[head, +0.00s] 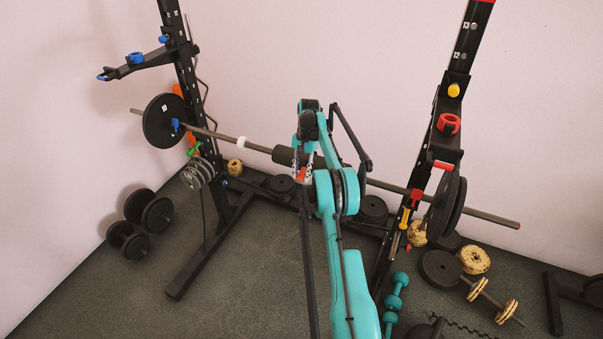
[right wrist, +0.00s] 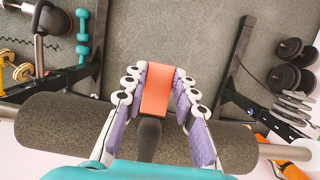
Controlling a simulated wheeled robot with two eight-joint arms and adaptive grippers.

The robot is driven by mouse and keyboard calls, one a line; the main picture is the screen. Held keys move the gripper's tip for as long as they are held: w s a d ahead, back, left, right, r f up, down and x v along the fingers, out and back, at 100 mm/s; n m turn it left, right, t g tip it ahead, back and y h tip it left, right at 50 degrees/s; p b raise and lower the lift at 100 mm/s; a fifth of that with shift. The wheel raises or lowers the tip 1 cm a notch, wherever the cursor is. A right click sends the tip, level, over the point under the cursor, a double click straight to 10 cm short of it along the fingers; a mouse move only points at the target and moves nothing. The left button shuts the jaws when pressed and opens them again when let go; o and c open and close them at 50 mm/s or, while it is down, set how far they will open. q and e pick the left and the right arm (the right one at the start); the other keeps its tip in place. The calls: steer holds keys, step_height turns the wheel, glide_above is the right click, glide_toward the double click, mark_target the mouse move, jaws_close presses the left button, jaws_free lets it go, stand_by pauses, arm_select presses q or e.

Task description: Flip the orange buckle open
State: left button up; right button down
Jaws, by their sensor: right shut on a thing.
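The orange buckle (right wrist: 156,92) is an orange-red block with a dark neck below it, in the middle of the right wrist view. It lies in front of a thick dark foam sleeve (right wrist: 62,125) on the barbell. My right gripper (right wrist: 160,76) has a finger along each side of the buckle and is shut on it. In the head view the right gripper (head: 302,166) is at the sleeve (head: 284,156), with a small red-orange part of the buckle (head: 302,175) showing. My turquoise arm hides much of the bar there. My left gripper is not in view.
The bar (head: 230,138) spans two black rack posts, with a black plate (head: 160,121) at its left and more plates (head: 440,208) at its right. Dumbbells (head: 128,238) stand on the left floor. A turquoise dumbbell (head: 397,292) lies right of my arm. The front-left floor is clear.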

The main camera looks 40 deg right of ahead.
mark_target(301, 176)
steer(key=c, duration=1.2)
jaws_free()
steer(key=s+a+v, duration=0.1)
steer(key=a+v, duration=0.1)
steer(key=v, duration=0.7)
steer(key=shift+r, duration=0.6)
steer(key=shift+d, duration=0.1)
